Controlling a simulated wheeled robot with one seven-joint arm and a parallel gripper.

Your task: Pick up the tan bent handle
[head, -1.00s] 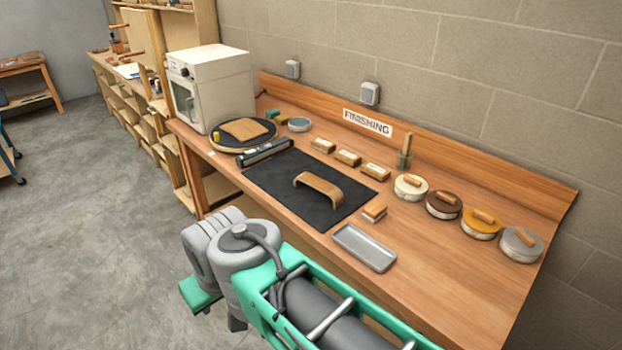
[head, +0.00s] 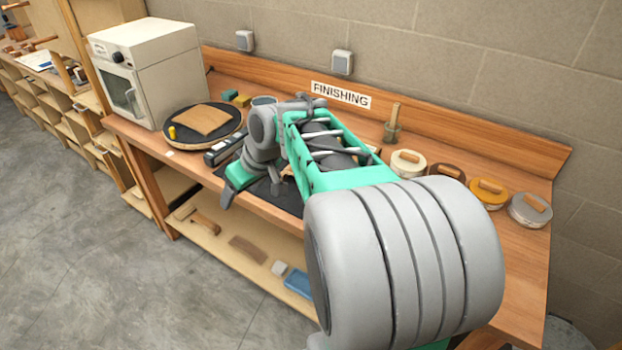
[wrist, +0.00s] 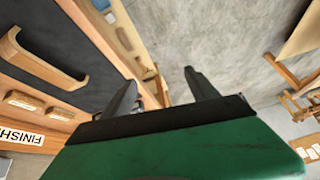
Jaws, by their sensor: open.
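The tan bent handle (wrist: 45,64) lies on the dark mat (wrist: 62,32) at the left of the wrist view, its arched shape clear and untouched. In the head view my arm covers most or all of it. My gripper (wrist: 160,78) is open and empty, with its two dark fingers apart. It is off to the side of the handle, over the bench's front edge, and grey floor shows between and beyond the fingers.
The wooden bench (head: 510,255) carries an oven (head: 150,75), a round board with a tan sheet (head: 203,120), a dark bar (head: 224,149) and several round tins along the right. A lower shelf (head: 225,240) holds a mallet, a brown block and a blue tray.

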